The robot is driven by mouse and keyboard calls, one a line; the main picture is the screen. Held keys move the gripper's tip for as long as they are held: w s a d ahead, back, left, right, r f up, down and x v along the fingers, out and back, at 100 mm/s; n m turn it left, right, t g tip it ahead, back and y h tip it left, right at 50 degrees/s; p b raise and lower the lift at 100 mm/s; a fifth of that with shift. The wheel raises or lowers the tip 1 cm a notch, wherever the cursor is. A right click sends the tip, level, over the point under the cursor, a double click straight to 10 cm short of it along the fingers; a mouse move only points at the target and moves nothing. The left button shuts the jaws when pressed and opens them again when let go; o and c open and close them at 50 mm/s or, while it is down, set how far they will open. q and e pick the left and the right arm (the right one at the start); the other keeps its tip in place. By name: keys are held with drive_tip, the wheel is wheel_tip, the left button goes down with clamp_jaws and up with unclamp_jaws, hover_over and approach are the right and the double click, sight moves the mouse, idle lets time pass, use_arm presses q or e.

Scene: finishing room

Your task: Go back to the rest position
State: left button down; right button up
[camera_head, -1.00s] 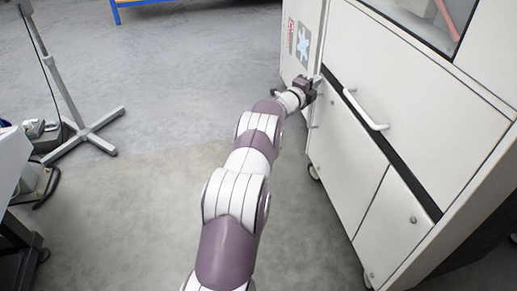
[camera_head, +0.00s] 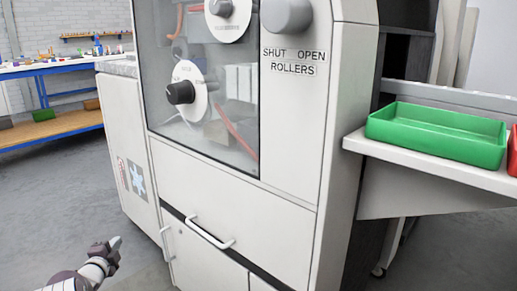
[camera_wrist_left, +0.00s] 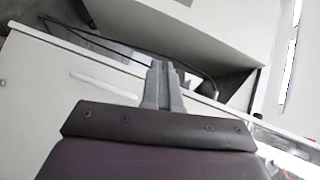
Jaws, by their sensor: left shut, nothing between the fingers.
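My left gripper (camera_head: 115,243) is at the lower left of the head view, in front of the white machine (camera_head: 235,185) and to the left of its drawer handle (camera_head: 210,232). Its fingers are shut and hold nothing. In the left wrist view the two grey fingers (camera_wrist_left: 163,85) stand together, with white panels and a pale handle (camera_wrist_left: 103,86) of the machine beyond them. My right gripper is not in any view.
A green tray (camera_head: 435,146) stands on a white shelf (camera_head: 400,161) at the right side of the machine, with part of a red tray (camera_head: 513,150) beside it. A blue-framed workbench (camera_head: 60,72) is at the back left. Grey floor (camera_head: 50,190) is free at the left.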

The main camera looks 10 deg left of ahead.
use_arm(q)
drive_tip(key=s+f+n+g+y+p, duration=0.1)
drive_tip(key=s+f+n+g+y, duration=0.1)
drive_tip(key=s+f+n+g, duration=0.5)
drive_tip(key=s+d+r+n+g+h+p, duration=0.1)
drive_tip(key=s+d+r+n+g+p, duration=0.25)
drive_tip(key=s+d, duration=0.6)
drive_tip(key=s+d+r+n+g+h+p, duration=0.25)
drive_tip(key=s+d+r, duration=0.25)
drive_tip(key=s+d, duration=0.45)
drive_tip(key=s+d+r+n+g+h+p, duration=0.1)
drive_tip(key=s+d+r+n+g+p, duration=0.3)
drive_tip(key=s+d, duration=0.6)
drive_tip(key=w+d+r+m+t+p, duration=0.1)
drive_tip(key=d+r+m+t+p, duration=0.15)
drive_tip(key=d+r, duration=0.55)
wheel_tip(320, 180, up, 36)
drive_tip(key=a+p, duration=0.1)
drive_tip(key=p, duration=3.4)
drive_tip(key=shift+a+r, duration=0.15)
